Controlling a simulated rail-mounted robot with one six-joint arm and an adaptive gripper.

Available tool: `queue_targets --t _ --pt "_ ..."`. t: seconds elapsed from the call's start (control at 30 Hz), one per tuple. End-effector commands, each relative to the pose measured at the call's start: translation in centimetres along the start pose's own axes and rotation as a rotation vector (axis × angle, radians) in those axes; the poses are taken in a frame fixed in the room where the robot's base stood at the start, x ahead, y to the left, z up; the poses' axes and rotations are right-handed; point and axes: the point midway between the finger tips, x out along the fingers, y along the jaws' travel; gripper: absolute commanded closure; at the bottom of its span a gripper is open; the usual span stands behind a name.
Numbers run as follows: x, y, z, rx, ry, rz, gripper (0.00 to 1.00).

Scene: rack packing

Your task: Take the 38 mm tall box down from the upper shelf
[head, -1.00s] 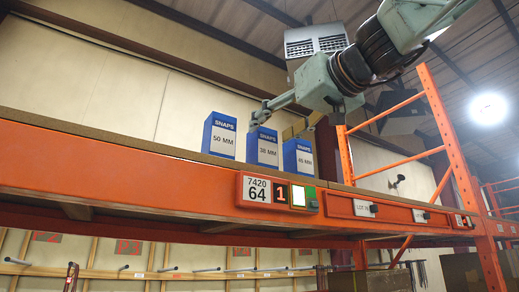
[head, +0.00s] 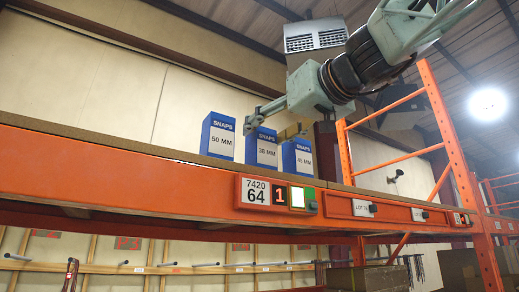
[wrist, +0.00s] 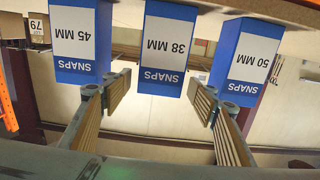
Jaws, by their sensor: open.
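The 38 mm box (head: 263,151) is blue with a white label and stands upright on the upper shelf (head: 120,143), between two similar boxes. In the wrist view the scene is upside down, and the 38 mm box (wrist: 167,45) is in the middle. My gripper (head: 268,130) is open and empty at the top of the 38 mm box. In the wrist view its two fingers (wrist: 162,95) lie to either side of that box, near the gaps to its neighbours. I cannot tell whether either finger touches a box.
The 50 mm box (head: 218,137) stands to the left and the 45 mm box (head: 297,157) to the right, with narrow gaps. An orange shelf beam (head: 120,168) runs along the front. An orange rack upright (head: 447,140) stands right. The shelf left of the boxes is clear.

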Motion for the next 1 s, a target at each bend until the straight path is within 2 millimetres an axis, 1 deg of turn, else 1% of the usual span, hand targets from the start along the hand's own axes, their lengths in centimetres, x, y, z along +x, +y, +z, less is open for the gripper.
queue_targets --t 0.2,0.4,1.0 --pt "1.6 0.3 -0.1 0.001 -0.002 0.004 0.47" --pt "2.6 0.5 -0.1 0.001 -0.001 0.008 0.47" --pt "2.9 0.6 0.1 0.0 -0.001 0.01 0.47"
